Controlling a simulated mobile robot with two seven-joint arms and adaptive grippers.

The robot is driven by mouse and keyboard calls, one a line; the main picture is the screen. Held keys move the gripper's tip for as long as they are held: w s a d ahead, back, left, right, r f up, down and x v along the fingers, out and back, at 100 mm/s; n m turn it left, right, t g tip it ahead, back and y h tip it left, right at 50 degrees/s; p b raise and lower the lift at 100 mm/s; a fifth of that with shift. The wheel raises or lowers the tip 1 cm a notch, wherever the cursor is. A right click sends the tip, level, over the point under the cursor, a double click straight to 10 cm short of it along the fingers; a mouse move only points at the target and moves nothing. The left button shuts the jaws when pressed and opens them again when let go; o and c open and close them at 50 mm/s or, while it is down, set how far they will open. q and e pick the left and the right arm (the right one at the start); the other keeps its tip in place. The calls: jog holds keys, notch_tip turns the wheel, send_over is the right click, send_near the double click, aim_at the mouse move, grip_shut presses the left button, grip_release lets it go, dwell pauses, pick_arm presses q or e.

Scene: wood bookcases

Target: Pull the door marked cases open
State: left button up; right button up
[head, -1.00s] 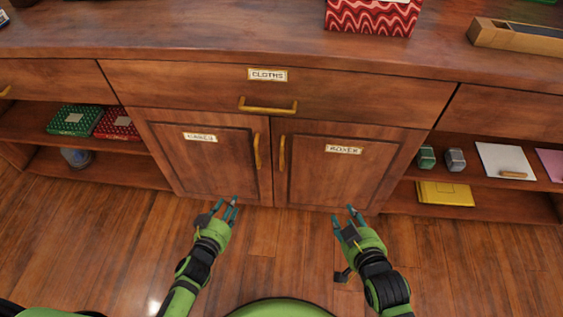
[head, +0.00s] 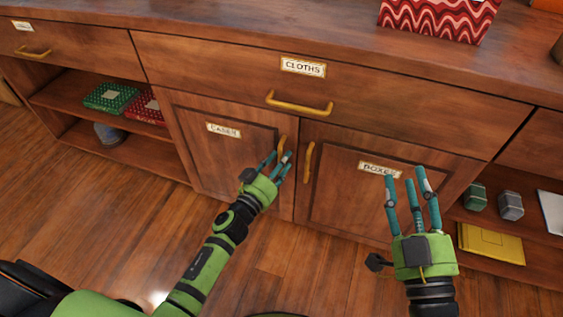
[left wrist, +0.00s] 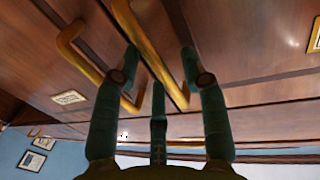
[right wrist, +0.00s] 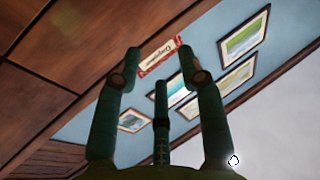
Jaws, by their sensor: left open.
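The wooden door marked cases (head: 215,165) is on the left of the cabinet's pair and is shut. Its small label (head: 224,130) is at its upper left. Its brass handle (head: 283,135) stands upright near its right edge. My left gripper (head: 276,158) is open at this handle's lower part. In the left wrist view a brass bar (left wrist: 150,50) passes between my open left fingers, and I cannot tell whether they touch it. My right gripper (head: 410,182) is open and empty in front of the boxes door (head: 345,200).
The boxes door's brass handle (head: 308,163) is close to the right of the cases handle. A drawer (head: 230,75) marked cloths, with its own handle (head: 299,105), is above. Open shelves with boxes (head: 110,97) are at the left. The wooden floor (head: 90,210) in front is clear.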

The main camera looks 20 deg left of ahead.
pick_arm(q)
jog(key=shift+w+d, duration=0.1)
jog(key=shift+w, duration=0.3)
grip_shut()
jog(key=shift+s, duration=0.1)
